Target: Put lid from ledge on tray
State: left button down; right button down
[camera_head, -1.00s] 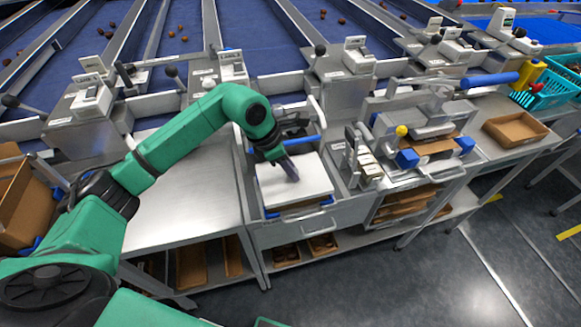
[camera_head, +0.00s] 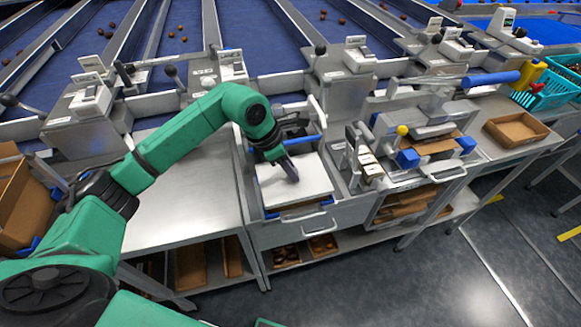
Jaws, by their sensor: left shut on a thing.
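A flat white square lid (camera_head: 312,186) lies level in the metal station at the centre, between blue bars. My left gripper (camera_head: 291,174) reaches down over its middle, with its dark fingers shut on it. The grip point itself is too small to make out. Whatever lies under the lid is hidden by it, so I cannot tell whether it rests on a tray. An open brown tray (camera_head: 516,130) sits on the right-hand table. My right gripper is not in view.
A bare steel table (camera_head: 180,205) stands left of the station. To its right are upright levers (camera_head: 366,160) and a fixture with a yellow knob (camera_head: 402,130) and blue blocks. Brown trays (camera_head: 192,262) fill the lower shelves. A teal basket (camera_head: 548,92) stands far right.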

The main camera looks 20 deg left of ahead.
pick_arm(q)
jog(key=shift+f+b, duration=0.55)
dwell(0.4)
jog(key=c, duration=0.5)
grip_release()
jog(key=o, duration=0.4)
jog(key=shift+r, duration=0.1)
jog(key=shift+r+p, duration=2.2)
jog(key=shift+r, duration=1.25)
